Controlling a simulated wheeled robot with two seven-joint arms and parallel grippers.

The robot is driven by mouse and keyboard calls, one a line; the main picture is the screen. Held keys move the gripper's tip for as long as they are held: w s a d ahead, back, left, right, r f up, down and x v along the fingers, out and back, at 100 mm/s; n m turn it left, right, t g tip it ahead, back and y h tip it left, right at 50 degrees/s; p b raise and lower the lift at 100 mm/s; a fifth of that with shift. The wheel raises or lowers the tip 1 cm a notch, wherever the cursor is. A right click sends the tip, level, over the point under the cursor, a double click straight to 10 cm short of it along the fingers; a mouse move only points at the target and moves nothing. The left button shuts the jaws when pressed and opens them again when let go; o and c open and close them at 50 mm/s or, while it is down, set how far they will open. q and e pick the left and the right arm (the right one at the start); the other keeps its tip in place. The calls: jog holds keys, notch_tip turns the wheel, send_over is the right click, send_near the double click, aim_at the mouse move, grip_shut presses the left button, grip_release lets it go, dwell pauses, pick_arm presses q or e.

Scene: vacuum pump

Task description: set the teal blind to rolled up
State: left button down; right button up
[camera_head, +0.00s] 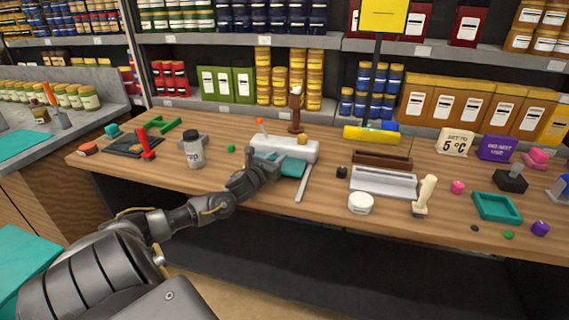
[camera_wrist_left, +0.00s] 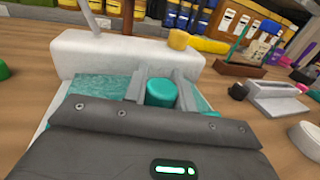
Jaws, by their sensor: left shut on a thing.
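The teal blind (camera_head: 293,168) is a flat teal sheet in front of a white housing (camera_head: 290,149) on the wooden counter. In the left wrist view the textured teal sheet (camera_wrist_left: 98,86) extends from the white housing (camera_wrist_left: 110,51) towards me, partly under my gripper. My left gripper (camera_head: 266,170) is at the blind, with its fingers on both sides of a short teal cylindrical knob (camera_wrist_left: 161,93). It is shut on this knob. The blind's near part is hidden by my gripper. My right gripper is not in view.
A light grey bar (camera_head: 303,183) lies just right of the blind. A grey tray (camera_head: 383,182) and a white round jar (camera_head: 361,203) are to the right. The counter's front edge is close below the blind.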

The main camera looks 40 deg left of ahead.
pick_arm(q)
jog(key=c, duration=1.1)
grip_release()
jog(key=shift+c, duration=0.2)
jog(key=b+v, duration=0.1)
jog(key=v, duration=0.8)
jog(key=shift+f, duration=0.1)
jog(key=shift+v, duration=0.9)
